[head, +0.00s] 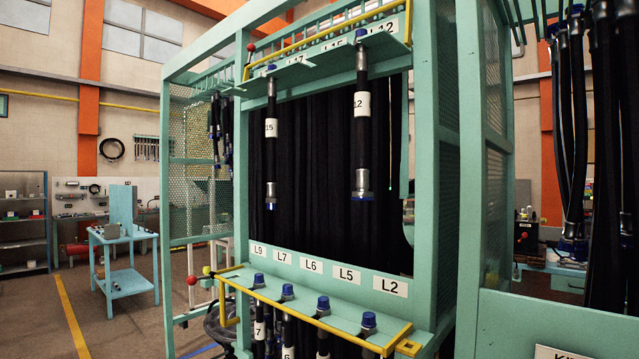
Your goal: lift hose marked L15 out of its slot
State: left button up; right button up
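The hose marked 15 (271,150) hangs upright from the upper green rack shelf (296,70), on the left side of the opening. It is black, with a white tag whose first letter is turned out of sight, a blue cap at its top and a metal end with blue at the bottom. A second hose, marked 12 (361,135), hangs to its right and looks closer. Labels reading about L17, L15 and L12 run above the shelf, partly covered. Neither of my grippers is in view.
A yellow bar (330,33) with a red ball end runs along the upper shelf. A lower shelf holds several blue-capped hoses behind another yellow bar (320,322), under labels L9 to L2. Green posts frame the opening. Black hoses (607,150) hang at right. Floor at left is open.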

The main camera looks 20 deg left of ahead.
aim_at(272, 122)
jog(key=u, duration=2.35)
jog(key=i, duration=2.2)
jog(key=z, duration=3.75)
